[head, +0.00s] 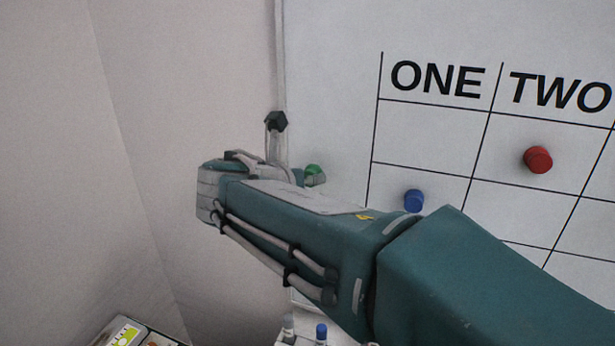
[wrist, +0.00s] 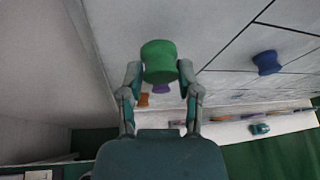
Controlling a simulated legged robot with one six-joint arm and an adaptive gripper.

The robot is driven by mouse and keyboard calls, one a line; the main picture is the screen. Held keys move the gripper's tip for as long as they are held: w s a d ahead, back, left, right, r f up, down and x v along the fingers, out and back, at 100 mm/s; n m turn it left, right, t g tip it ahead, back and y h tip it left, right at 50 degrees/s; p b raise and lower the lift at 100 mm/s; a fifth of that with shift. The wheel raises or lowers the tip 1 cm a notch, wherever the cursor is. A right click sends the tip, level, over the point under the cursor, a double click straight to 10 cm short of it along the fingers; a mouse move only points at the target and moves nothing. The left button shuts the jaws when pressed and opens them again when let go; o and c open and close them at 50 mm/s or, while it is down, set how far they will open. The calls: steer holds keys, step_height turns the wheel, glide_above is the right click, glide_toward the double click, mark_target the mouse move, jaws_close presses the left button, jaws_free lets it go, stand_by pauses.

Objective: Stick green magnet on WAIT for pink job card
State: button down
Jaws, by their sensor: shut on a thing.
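The green magnet (wrist: 158,62) is held between the two fingertips of my gripper (wrist: 160,77) in the wrist view. In the head view, the green magnet (head: 315,173) shows just past my arm, in front of the bare strip of whiteboard (head: 330,105) left of the grid. I cannot tell whether it touches the board. My own arm hides most of the gripper there. The column heads ONE and TWO are readable. No WAIT label or pink job card can be made out.
A blue magnet (head: 413,200) sits under ONE and a red magnet (head: 538,159) under TWO. Orange (wrist: 143,99) and purple (wrist: 161,88) pieces show beyond my fingers. A ledge (wrist: 225,133) with pens and an eraser-like item (wrist: 260,129) runs below the board. Bare wall stands left.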

steer(key=shift+s, duration=0.2)
steer(key=s+a, duration=0.2)
steer(key=s, duration=0.3)
steer(key=shift+s, duration=0.3)
stand_by(0.6)
steer(key=shift+r, duration=0.1)
